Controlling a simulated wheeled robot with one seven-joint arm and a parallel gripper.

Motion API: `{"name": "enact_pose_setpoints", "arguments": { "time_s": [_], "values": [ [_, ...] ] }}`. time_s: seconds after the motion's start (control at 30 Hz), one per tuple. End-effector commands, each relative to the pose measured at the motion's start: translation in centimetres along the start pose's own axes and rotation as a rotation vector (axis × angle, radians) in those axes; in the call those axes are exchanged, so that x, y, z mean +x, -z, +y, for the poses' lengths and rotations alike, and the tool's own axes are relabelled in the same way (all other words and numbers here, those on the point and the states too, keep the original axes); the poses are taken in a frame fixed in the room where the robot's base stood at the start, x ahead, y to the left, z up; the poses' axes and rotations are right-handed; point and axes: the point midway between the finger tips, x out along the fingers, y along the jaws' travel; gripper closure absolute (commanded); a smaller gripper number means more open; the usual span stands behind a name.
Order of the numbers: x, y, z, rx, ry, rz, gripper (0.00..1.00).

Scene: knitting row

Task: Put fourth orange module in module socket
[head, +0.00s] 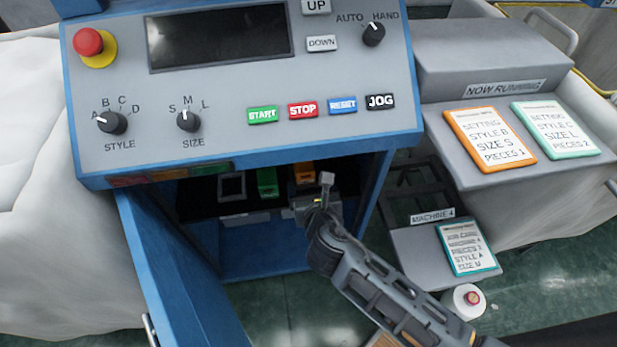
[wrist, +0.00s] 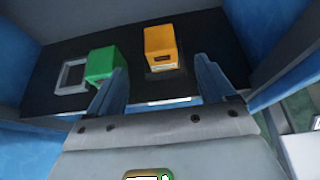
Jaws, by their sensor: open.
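An orange module (wrist: 165,45) stands upright on the dark socket panel (wrist: 205,50) inside the open cabinet; it also shows in the head view (head: 304,173). A dark socket frame shows around its foot, but I cannot tell how deep it sits. A green module (wrist: 103,62) stands to its left. An empty square module socket (wrist: 73,76) is at the far left of the panel. My gripper (wrist: 160,88) is open and empty, its fingers apart on the near side of the orange module. In the head view my gripper (head: 322,194) reaches into the cabinet opening.
The blue cabinet door (head: 175,265) hangs open at the left. The control panel (head: 240,85) overhangs the opening, and the cabinet's side wall (head: 374,190) closes it on the right. Partly hidden coloured pieces (head: 150,178) show under the panel's lower left edge.

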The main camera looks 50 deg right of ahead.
Motion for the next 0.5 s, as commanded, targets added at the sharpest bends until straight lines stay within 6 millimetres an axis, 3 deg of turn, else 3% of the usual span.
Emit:
{"name": "enact_pose_setpoints", "arguments": {
  "time_s": [0.37, 0.5],
  "values": [
    [-0.8, 0.2, -0.1, 0.013, -0.004, 0.004, 0.17],
    [-3.0, 2.0, -0.6, 0.168, -0.056, 0.042, 0.17]
  ]
}}
